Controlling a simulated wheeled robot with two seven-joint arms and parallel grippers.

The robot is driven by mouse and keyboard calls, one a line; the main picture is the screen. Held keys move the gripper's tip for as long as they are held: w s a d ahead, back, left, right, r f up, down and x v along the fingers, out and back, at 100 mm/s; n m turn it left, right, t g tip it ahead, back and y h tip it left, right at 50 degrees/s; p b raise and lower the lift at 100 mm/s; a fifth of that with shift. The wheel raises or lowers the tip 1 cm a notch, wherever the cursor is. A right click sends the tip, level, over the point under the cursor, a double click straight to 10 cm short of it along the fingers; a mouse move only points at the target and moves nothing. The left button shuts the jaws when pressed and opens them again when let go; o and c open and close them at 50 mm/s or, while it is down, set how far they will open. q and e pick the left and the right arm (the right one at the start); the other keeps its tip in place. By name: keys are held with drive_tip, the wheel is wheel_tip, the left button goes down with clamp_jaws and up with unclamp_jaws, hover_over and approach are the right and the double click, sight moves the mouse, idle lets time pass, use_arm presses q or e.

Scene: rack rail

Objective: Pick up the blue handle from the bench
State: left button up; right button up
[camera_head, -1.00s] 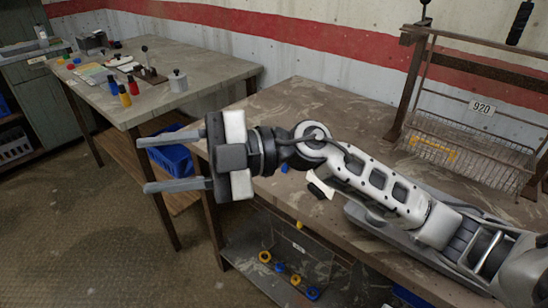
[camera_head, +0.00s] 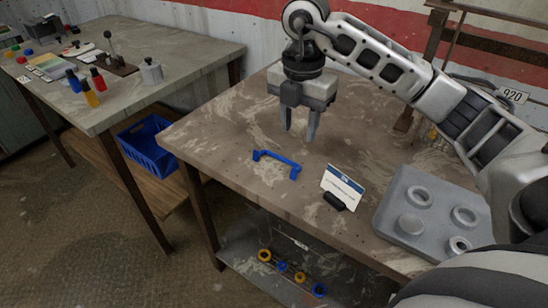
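The blue handle (camera_head: 278,160) lies on the bench (camera_head: 226,142), left of a small sign. My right gripper (camera_head: 299,136) points down just behind the handle, slightly to its right. Its two fingers are apart with nothing between them. The fingertips look close to the bench top, but I cannot tell whether they touch it. The gripper and the handle are apart. My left gripper is not in view.
A card sign (camera_head: 342,187) in a black stand is right of the handle. A grey plate with round rings (camera_head: 434,213) lies farther right. A wire rack stands behind my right arm. Another table (camera_head: 180,62) with bottles is at the left. The bench left of the handle is clear.

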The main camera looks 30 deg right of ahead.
hover_over(295, 169)
wheel_tip(295, 169, down, 6)
drive_tip(key=shift+d+f, duration=0.1)
drive_tip(key=shift+d, duration=0.05)
drive_tip(key=shift+w+f+p, duration=0.1)
drive_tip(key=shift+f+p, duration=0.55)
drive_tip(key=shift+f, duration=2.2)
clamp_jaws()
